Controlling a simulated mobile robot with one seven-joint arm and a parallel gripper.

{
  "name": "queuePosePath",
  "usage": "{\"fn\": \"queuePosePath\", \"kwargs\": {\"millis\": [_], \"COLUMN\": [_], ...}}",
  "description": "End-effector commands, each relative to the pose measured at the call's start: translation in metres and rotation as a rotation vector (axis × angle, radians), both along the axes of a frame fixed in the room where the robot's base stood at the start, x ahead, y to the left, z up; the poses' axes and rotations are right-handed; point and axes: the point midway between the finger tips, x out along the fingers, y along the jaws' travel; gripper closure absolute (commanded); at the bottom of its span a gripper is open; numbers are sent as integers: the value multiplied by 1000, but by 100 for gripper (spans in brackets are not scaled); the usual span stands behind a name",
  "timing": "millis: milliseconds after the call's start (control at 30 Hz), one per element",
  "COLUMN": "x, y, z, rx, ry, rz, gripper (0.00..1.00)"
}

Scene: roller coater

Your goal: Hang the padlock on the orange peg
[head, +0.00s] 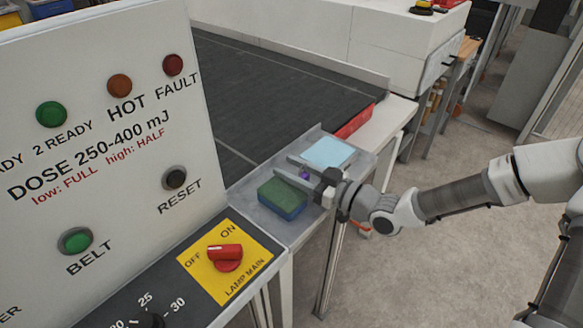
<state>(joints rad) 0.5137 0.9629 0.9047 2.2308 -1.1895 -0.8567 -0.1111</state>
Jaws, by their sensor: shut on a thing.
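My gripper (302,173) reaches in from the right over a grey metal tray (244,198) at the end of the dark belt. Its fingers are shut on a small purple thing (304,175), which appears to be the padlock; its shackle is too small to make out. The fingers hide part of it, and I cannot tell whether it touches the tray. I cannot make out the orange peg for certain. A small orange-red bit (364,234) shows below my wrist, too small to identify.
A green and blue sponge (283,198) lies in the tray just left of my gripper. A light blue pad (327,152) lies behind it. The control panel (120,140) stands at the left, with a red lamp switch (226,257) in front. Open floor (450,270) lies at the right.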

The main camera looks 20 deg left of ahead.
Motion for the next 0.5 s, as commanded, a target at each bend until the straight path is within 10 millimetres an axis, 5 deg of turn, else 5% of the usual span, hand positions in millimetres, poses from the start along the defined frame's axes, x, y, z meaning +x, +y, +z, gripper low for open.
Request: {"fn": "queuePosePath", "kwargs": {"millis": [100, 133, 267, 500], "x": [0, 0, 0, 0], "y": [0, 0, 0, 0], "z": [-6, -4, -4, -4], "rx": [0, 0, 0, 0], "ry": [0, 0, 0, 1], "rz": [0, 0, 0, 0], "gripper": [100, 48, 24, 23]}}
